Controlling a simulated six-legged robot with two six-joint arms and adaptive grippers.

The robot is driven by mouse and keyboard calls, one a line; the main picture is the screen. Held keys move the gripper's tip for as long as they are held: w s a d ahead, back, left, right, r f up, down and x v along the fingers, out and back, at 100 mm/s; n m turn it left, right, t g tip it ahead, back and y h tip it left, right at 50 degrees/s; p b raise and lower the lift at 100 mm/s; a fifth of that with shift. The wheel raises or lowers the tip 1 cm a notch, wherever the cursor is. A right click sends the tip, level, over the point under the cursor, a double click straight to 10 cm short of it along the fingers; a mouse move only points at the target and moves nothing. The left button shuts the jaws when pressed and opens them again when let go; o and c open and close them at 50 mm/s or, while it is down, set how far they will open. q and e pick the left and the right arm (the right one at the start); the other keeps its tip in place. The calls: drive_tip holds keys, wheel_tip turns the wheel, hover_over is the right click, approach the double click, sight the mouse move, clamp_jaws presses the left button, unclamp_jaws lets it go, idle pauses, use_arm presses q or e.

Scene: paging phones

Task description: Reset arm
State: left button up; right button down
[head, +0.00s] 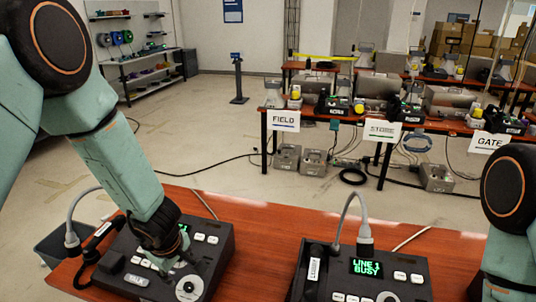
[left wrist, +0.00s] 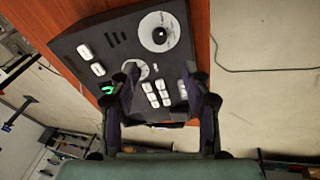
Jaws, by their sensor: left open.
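My left gripper (head: 168,260) is over the left paging phone (head: 222,245) and hides part of its keypad and green display. In the left wrist view the gripper (left wrist: 162,85) is open, its dark fingers apart on either side of the white keys of the phone (left wrist: 110,35). No object shows between the fingers. I cannot tell whether they touch the phone. The right paging phone (head: 408,268) stands beside it; its green display (head: 366,267) reads "LINE 1 BUSY". My right arm shows at the right edge, but its gripper is out of view.
Both phones stand on a reddish wooden table (head: 270,222). A grey cable (head: 343,212) arches up from the right phone. Farther back are benches with FIELD (head: 284,120), STORE (head: 382,130) and GATE (head: 488,142) signs. Open floor lies between.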

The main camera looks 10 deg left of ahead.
use_arm(q)
drive_tip(key=s+d+f+m+g+b, duration=0.1)
drive_tip(key=s+d+f+m+b, duration=0.2)
drive_tip(key=s+f+m+b, duration=0.4)
drive_tip(key=s+d+f+m+g+h+b, duration=0.1)
drive_tip(key=s+d+f+m+b, duration=0.3)
drive_tip(key=s+f, duration=1.7)
drive_tip(key=s+m+g+b, duration=0.1)
drive_tip(key=m+b, duration=0.2)
drive_tip(key=b, duration=0.3)
